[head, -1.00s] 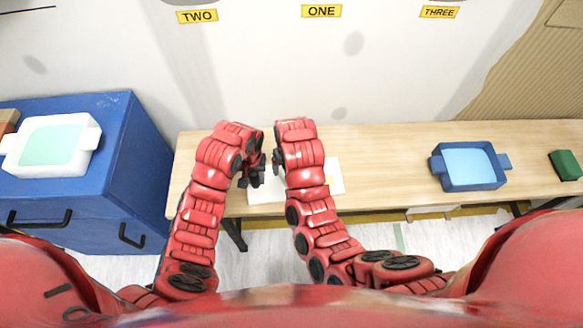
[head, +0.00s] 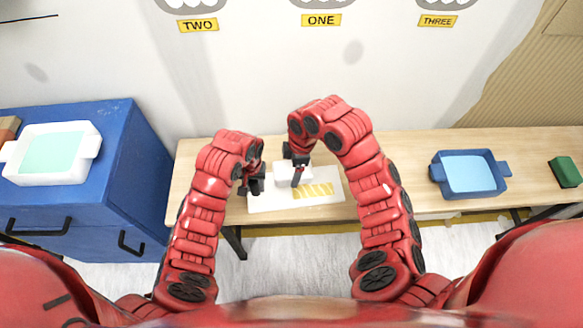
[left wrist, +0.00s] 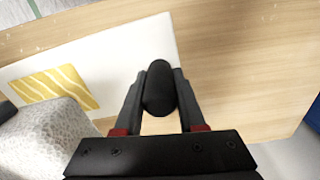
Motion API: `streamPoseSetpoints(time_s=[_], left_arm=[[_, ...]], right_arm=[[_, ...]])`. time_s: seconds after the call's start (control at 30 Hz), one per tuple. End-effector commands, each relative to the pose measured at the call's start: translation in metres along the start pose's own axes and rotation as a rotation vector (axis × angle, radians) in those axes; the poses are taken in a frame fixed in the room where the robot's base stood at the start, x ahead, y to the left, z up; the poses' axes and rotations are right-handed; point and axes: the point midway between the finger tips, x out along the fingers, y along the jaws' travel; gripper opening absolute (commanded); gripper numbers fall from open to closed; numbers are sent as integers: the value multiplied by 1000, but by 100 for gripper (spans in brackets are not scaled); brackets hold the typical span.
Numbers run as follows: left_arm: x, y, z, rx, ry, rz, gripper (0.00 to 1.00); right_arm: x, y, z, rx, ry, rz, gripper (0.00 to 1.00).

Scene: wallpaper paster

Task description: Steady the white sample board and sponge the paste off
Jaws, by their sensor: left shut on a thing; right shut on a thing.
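The white sample board (head: 262,204) lies on the wooden table and also shows in the left wrist view (left wrist: 125,48). Yellow paste in wavy stripes (head: 314,190) covers a patch right of its middle; the left wrist view shows the patch too (left wrist: 52,84). My left gripper (head: 257,185) is at the board's left end, shut on a black rounded grip (left wrist: 158,88). My right gripper (head: 298,177) is shut on a white block-like sponge (head: 287,174), just left of the paste. The sponge looks speckled in the left wrist view (left wrist: 45,142). Whether it touches the board is unclear.
A blue tray (head: 438,178) and a green block (head: 566,171) stand on the table (head: 400,150) to the right. A white tub (head: 58,180) with pale green contents sits on the blue cabinet (head: 120,160) at left. The table between board and blue tray is clear.

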Motion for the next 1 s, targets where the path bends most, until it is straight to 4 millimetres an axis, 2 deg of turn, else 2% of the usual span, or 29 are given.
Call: streamPoseSetpoints(time_s=[0.17,0.4,0.57,0.67,0.7,1.0], left_arm=[[1,0,1,0,-3,0,0],[1,0,1,0,-3,0,0],[1,0,1,0,-3,0,0],[1,0,1,0,-3,0,0],[1,0,1,0,-3,0,0],[1,0,1,0,-3,0,0]], right_arm=[[15,-1,2,-1,4,-3,24],[50,-1,6,2,5,-3,24],[65,0,9,2,7,-1,24],[80,-1,10,2,7,-4,24],[75,0,17,1,4,0,15],[71,0,60,4,2,-1,14]])
